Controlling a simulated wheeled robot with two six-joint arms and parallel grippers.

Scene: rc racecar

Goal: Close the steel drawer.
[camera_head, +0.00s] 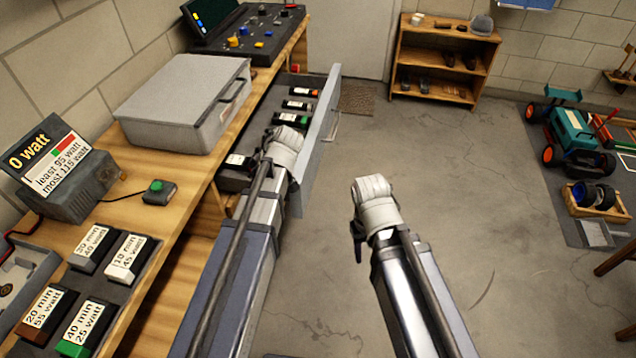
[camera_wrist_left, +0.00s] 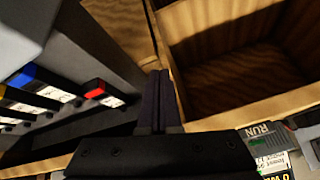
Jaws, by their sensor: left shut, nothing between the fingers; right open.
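The steel drawer (camera_head: 322,120) stands pulled out from under the wooden bench, its pale front panel facing the floor side. Several labelled battery packs (camera_head: 299,105) lie in it. My left gripper (camera_head: 278,150) is over the near part of the drawer, its fingers hidden by my own arm in the head view. In the left wrist view its fingers (camera_wrist_left: 159,102) are shut and empty, with the drawer's grey wall (camera_wrist_left: 112,65) to their left. I cannot tell whether they touch it. My right gripper (camera_head: 358,232) is open and empty above the floor, right of the drawer and apart from it.
A grey case (camera_head: 180,100), a watt display (camera_head: 62,170) and a control panel (camera_head: 250,35) stand on the bench. A wooden compartment (camera_wrist_left: 245,65) lies right of the left fingers. The floor (camera_head: 460,190) to the right is clear up to an RC car (camera_head: 575,135).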

